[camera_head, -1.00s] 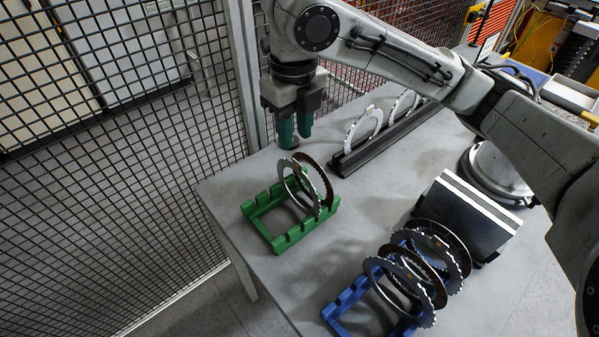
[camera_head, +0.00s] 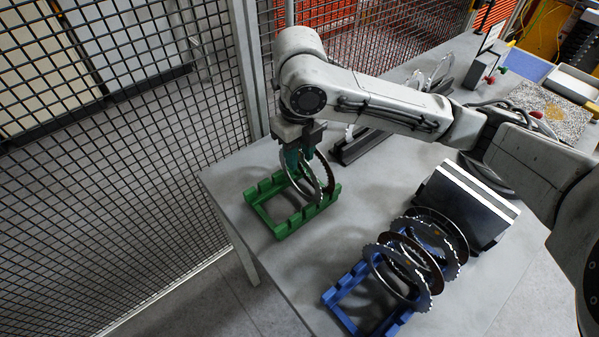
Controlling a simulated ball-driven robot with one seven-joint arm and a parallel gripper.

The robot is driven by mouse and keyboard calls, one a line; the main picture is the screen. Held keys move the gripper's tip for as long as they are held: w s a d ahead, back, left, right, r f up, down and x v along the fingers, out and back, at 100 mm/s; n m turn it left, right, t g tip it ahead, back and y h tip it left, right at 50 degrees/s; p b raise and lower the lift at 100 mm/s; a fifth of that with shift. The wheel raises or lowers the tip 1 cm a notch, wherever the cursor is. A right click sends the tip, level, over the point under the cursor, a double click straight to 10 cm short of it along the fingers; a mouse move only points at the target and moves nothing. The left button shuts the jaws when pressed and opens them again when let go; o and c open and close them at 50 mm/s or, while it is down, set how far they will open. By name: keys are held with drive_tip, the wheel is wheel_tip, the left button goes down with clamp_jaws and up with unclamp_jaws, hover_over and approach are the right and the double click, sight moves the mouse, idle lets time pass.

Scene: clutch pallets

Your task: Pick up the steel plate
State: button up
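A thin toothed steel plate (camera_head: 284,168) stands on edge in the green rack (camera_head: 286,229), with a darker toothed plate (camera_head: 331,178) close behind it to the right. My gripper (camera_head: 299,163) points down over the rack. Its teal fingers are at the upper part of these plates and overlap them in the picture. Whether the fingers touch or clasp a plate cannot be made out. Both plates still stand in the rack.
A blue rack (camera_head: 346,295) with several toothed plates stands at the front right. A black-and-white block (camera_head: 465,207) is behind it. A dark rail (camera_head: 358,149) with pale plates lies beyond the green rack. Mesh fencing (camera_head: 120,170) runs along the left.

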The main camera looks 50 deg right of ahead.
clamp_jaws()
idle(1.4)
